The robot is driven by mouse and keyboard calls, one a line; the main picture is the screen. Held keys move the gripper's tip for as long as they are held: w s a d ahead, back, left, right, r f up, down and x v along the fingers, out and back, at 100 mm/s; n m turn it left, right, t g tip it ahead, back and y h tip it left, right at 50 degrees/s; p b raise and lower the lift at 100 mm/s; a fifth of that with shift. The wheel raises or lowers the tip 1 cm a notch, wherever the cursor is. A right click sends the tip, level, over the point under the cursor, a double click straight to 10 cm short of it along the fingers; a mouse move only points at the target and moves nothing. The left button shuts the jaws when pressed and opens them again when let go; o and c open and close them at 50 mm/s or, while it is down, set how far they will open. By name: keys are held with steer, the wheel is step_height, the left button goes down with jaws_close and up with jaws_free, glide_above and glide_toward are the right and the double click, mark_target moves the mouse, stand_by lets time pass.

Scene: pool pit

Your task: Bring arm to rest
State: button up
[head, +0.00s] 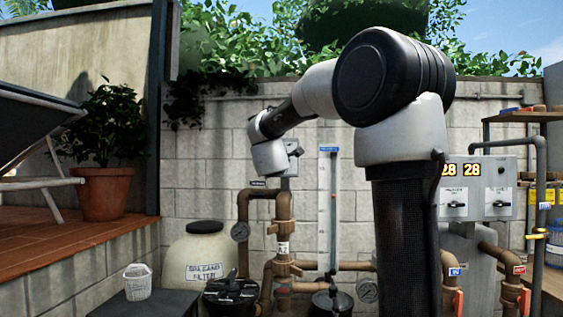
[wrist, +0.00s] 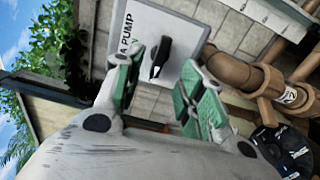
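My gripper (wrist: 163,62) is open in the wrist view, with its green-padded fingers apart and nothing held between them. A pale switch box (wrist: 183,38) whose visible label reads "A PUMP" is in front of the fingers. Its black handle (wrist: 161,55) shows in the gap between the fingertips; I cannot tell whether they touch it. In the head view my arm reaches left from its black elbow, and its wrist (head: 269,157) is bent down close to the grey box on the block wall. The fingers are hidden there.
Brown pipes (head: 283,235) with gauges stand below the wrist. A cream filter tank (head: 197,262) is at lower left, and a grey control panel (head: 478,187) showing "28" twice is at right. A potted plant (head: 104,192) stands on the wooden deck.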

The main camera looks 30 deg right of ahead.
steer(key=shift+v, duration=0.8)
